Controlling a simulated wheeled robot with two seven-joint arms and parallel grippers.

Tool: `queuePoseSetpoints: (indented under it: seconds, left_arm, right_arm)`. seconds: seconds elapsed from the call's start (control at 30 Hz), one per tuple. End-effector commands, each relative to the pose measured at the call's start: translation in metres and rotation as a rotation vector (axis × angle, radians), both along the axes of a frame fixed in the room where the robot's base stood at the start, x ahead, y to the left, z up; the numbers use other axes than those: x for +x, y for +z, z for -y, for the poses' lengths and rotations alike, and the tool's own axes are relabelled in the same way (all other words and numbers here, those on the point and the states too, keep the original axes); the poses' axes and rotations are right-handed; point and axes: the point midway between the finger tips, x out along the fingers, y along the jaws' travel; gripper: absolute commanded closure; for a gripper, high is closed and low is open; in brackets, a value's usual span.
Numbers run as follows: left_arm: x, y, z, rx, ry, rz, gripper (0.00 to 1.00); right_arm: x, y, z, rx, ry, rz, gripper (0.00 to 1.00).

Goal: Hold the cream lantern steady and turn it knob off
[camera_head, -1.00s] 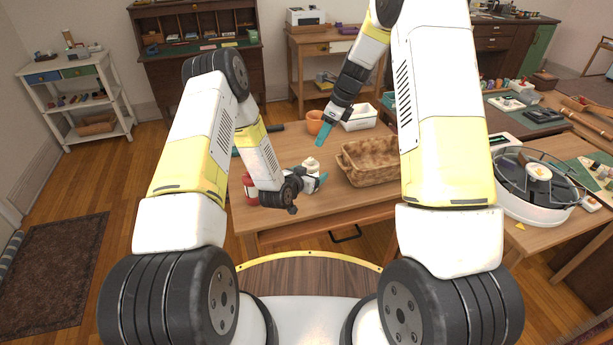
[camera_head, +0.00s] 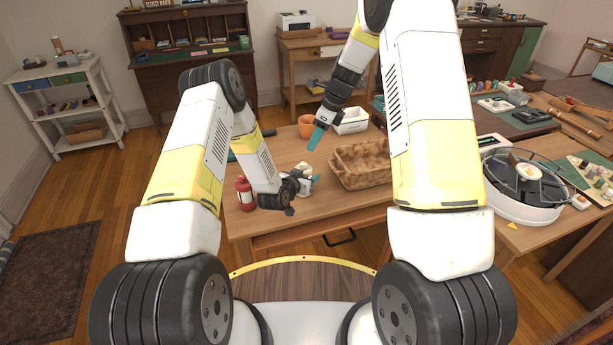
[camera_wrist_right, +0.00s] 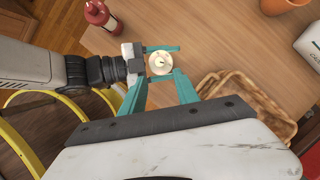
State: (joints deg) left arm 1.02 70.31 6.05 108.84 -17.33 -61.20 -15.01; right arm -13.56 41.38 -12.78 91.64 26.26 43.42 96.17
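The cream lantern (camera_head: 303,168) stands on the wooden table (camera_head: 330,208); its round pale top (camera_wrist_right: 160,63) shows in the right wrist view. My left gripper (camera_head: 308,181) reaches it from the left, its teal fingers on either side of the lantern, apparently closed on it. In the right wrist view the left gripper (camera_wrist_right: 163,62) partly hides behind the lantern top. My right gripper (camera_head: 317,138) is above and behind the lantern, pointing down. Its two teal fingers are spread and empty in the right wrist view (camera_wrist_right: 160,87), with the lantern beyond them. I cannot make out the knob.
A red lantern (camera_head: 245,194) stands left of my left wrist. A wicker basket (camera_head: 362,180) is right of the cream lantern. A terracotta pot (camera_head: 306,127) and a white box (camera_head: 350,121) stand behind. The table front is clear.

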Motion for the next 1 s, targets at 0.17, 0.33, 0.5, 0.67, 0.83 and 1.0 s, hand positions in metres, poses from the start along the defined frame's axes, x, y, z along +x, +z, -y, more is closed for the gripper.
queuePoseSetpoints:
  seconds: [0.17,0.33,0.5,0.67,0.83,1.0]
  left_arm:
    - [0.000,0.000,0.000,0.000,0.000,0.000,1.00]
    - [0.000,0.000,0.000,0.000,0.000,0.000,1.00]
    - [0.000,0.000,0.000,0.000,0.000,0.001,1.00]
    - [0.000,0.000,0.000,0.000,0.000,0.001,1.00]
    - [0.000,0.000,0.000,0.000,0.000,0.001,1.00]
    - [0.000,0.000,0.000,0.000,0.000,0.001,1.00]
  right_arm:
    - [-0.001,0.000,-0.006,-0.020,0.106,0.017,0.57]
    - [-0.004,0.004,-0.023,-0.097,0.524,0.083,0.57]
    - [-0.002,0.011,-0.035,-0.199,1.073,0.161,0.57]
    - [0.004,0.020,-0.039,-0.276,1.489,0.205,0.57]
    - [0.010,0.027,-0.040,-0.323,1.740,0.220,0.57]
    - [0.012,0.022,-0.039,-0.336,1.813,0.221,0.57]
